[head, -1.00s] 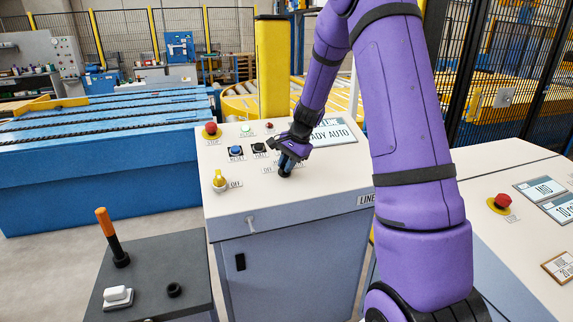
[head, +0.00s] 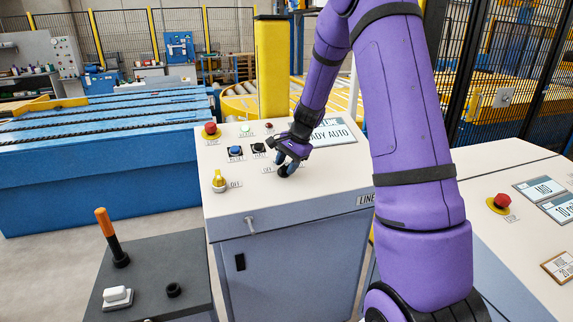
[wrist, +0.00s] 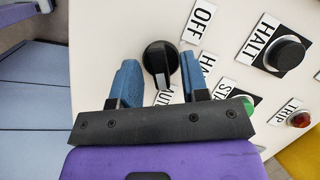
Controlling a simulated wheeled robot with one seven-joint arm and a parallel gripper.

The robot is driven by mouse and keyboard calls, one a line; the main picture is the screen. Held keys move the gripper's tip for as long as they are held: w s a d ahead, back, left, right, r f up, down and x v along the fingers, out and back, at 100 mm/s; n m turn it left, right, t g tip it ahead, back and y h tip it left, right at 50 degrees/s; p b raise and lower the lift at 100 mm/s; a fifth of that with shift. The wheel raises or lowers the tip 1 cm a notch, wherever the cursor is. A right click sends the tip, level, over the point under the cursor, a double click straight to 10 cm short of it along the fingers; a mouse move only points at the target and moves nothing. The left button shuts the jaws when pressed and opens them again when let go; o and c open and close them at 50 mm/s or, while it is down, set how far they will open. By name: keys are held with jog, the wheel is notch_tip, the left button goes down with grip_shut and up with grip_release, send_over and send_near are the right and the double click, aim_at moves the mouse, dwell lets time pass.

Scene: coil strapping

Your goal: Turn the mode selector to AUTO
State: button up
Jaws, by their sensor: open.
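The mode selector (wrist: 160,56) is a round black knob on the cream panel, seen in the wrist view. Its pale pointer bar points down in the picture, towards a label partly hidden by my gripper. An OFF label and a partly hidden label starting "HA" lie to its right. My gripper (wrist: 159,66) is open, with one blue finger on each side of the knob. The right finger is close to it, and I cannot tell whether it touches. In the head view my gripper (head: 289,166) is down at the panel and largely hides the selector.
The panel (head: 310,190) also carries a red stop button (head: 211,130), a blue button (head: 235,151), a black HALT button (wrist: 285,53), a yellow switch (head: 219,180) and a display (head: 331,133) reading "ADY AUTO". A grey console with an orange lever (head: 106,228) stands at front left.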

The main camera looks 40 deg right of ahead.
jog(key=v, duration=1)
jog(key=shift+r, duration=0.4)
jog(key=s+a+r+n+h, duration=0.1)
jog(key=s+a+r+n, duration=0.6)
jog(key=s+a+r, duration=0.55)
jog(key=s+a+n+t+h, duration=0.1)
jog(key=s+a+n, duration=0.2)
jog(key=s, duration=0.6)
jog(key=s+a+f+n+t+h, duration=0.1)
jog(key=s+a+n, duration=0.2)
jog(key=s, duration=0.7)
jog(key=shift+f+n, duration=0.15)
jog(key=shift+n, duration=0.65)
jog(key=shift+c, duration=0.4)
